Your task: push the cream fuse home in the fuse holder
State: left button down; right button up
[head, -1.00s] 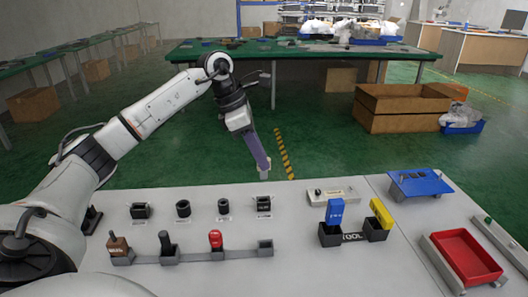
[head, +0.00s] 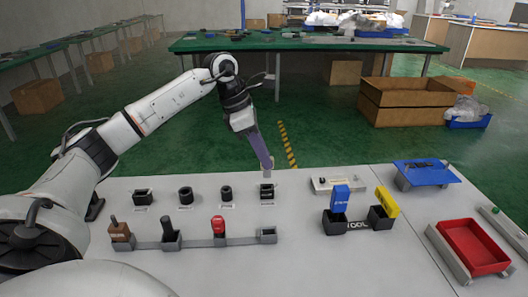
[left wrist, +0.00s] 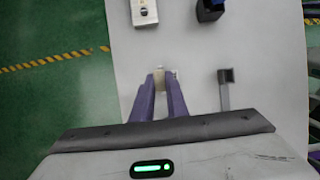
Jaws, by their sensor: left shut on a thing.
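My left gripper (head: 267,166) is shut on the cream fuse and points down just above and behind the rightmost black socket (head: 266,191), which I take for the fuse holder. The cream fuse (left wrist: 158,76) shows as a pale piece between the purple fingertips in the left wrist view; in the head view only a sliver shows under the fingers. The fuse looks roughly upright and apart from the socket's front, but I cannot tell whether its lower end is in the holder. My right gripper is not in view.
Three other dark sockets (head: 185,195) stand to the left. A grey rack (head: 200,242) in front holds brown, black and red-topped pieces, with an empty cup at its right end. A white box (head: 337,184), blue and yellow blocks and a red tray (head: 474,246) stand to the right.

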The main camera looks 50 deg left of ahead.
pick_arm(q)
notch_tip(320, 180, down, 2)
jog(key=shift+b, duration=0.4)
dwell(0.7)
jog(key=shift+p, duration=0.6)
dwell(0.7)
jog(key=shift+f, duration=0.3)
jog(key=shift+f+b, duration=1.35)
jog(key=shift+f, duration=0.55)
jog(key=c, duration=1.7)
grip_release()
jog(key=shift+o, duration=0.2)
